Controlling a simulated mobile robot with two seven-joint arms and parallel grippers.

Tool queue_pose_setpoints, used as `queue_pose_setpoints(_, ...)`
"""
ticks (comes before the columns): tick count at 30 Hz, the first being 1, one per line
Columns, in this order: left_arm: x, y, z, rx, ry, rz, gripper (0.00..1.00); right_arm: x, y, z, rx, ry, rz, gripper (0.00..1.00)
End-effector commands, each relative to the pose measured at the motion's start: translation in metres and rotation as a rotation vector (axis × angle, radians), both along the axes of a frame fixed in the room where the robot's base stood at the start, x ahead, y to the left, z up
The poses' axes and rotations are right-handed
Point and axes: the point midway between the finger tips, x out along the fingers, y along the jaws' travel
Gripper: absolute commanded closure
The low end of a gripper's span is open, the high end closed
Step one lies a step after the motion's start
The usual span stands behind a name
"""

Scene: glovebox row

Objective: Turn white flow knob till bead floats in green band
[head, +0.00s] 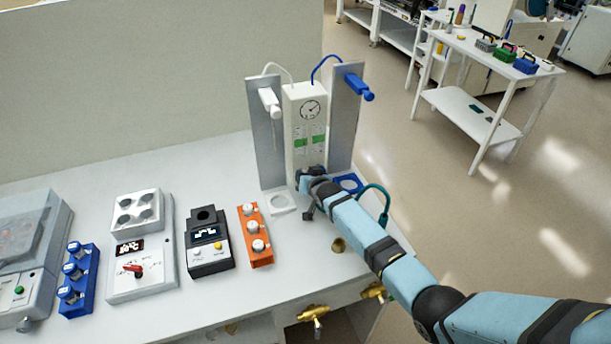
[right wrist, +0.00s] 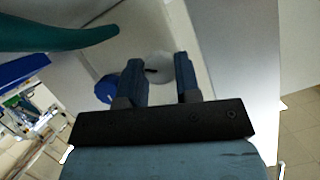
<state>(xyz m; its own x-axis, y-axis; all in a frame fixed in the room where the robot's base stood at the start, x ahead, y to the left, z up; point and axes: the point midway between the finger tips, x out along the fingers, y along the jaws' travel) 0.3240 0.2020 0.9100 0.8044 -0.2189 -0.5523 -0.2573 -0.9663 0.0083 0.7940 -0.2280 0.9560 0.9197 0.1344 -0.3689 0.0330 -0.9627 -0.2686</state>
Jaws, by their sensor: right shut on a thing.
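The white flow meter panel (head: 293,112) stands at the back of the bench, with a dial gauge on top and two tubes below, each with a green band (head: 301,143). The beads are too small to make out. My right gripper (head: 309,184) is at the panel's lower front and hides the knobs in the head view. In the right wrist view, the round white flow knob (right wrist: 160,66) with a dark mark sits between the fingers of my right gripper (right wrist: 160,80), which is shut on it. A blue knob (right wrist: 103,92) is just left of the fingers. My left gripper is out of view.
Grey uprights flank the panel, holding a white wand (head: 269,101) and a blue wand (head: 358,86). A white ring holder (head: 280,204) and a blue one (head: 350,183) are below. An orange rack (head: 261,257) and several instruments stand left. Brass valves (head: 313,313) line the front edge.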

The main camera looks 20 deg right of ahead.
Motion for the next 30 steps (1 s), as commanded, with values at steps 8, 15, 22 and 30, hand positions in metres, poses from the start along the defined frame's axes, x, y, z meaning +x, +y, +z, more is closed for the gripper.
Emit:
queue_pose_setpoints(8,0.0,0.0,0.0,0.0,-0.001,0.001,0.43,0.0,0.0,0.0,-0.001,0.0,0.0,0.93)
queue_pose_setpoints(15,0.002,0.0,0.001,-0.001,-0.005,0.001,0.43,0.0,0.0,0.0,0.0,0.0,0.0,0.44)
queue_pose_setpoints(22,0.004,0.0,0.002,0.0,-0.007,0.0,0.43,-0.001,0.0,0.0,0.0,0.0,0.0,0.44)
queue_pose_setpoints(30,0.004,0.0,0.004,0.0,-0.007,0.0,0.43,-0.027,-0.004,0.009,0.0,0.0,-0.001,0.44)
